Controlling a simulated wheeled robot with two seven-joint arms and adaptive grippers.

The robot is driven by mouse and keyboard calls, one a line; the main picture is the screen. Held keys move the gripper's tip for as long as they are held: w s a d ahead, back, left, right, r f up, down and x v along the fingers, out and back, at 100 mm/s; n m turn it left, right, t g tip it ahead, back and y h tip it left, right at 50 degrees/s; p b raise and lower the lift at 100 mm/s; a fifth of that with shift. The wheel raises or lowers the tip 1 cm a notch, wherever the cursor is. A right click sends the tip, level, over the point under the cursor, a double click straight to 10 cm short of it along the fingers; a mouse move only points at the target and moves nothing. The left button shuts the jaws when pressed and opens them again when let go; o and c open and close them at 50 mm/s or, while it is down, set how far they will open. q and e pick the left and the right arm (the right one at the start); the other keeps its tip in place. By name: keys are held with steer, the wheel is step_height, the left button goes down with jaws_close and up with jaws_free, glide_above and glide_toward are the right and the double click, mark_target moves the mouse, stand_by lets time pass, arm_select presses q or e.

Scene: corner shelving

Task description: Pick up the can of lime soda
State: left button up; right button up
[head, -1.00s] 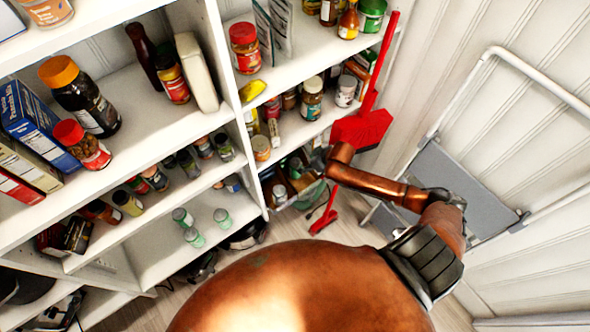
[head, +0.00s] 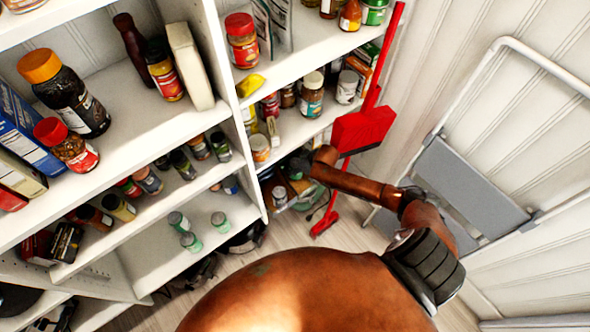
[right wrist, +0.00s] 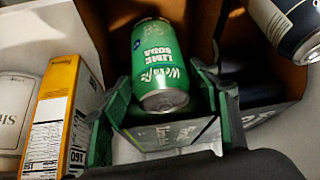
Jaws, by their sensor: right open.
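The green can of lime soda (right wrist: 160,55) shows in the right wrist view, inside an open cardboard box, with one metal end toward the camera. My right gripper (right wrist: 160,80) is open, with one green finger on each side of the can's near end. I cannot tell whether the fingers touch it. In the head view my right arm reaches down to the low shelf, where the gripper is small and hard to make out. The can cannot be made out there. My left gripper is not in view.
The brown cardboard box (right wrist: 95,25) surrounds the can, with a green-and-white front below it. A yellow box (right wrist: 58,115) stands at left and a dark blue can (right wrist: 285,25) at upper right.

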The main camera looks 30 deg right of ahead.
steer(key=shift+c, duration=0.4)
steer(key=c, duration=1.1)
steer(key=shift+r, duration=0.1)
steer(key=shift+c, duration=0.4)
steer(key=shift+r, duration=0.1)
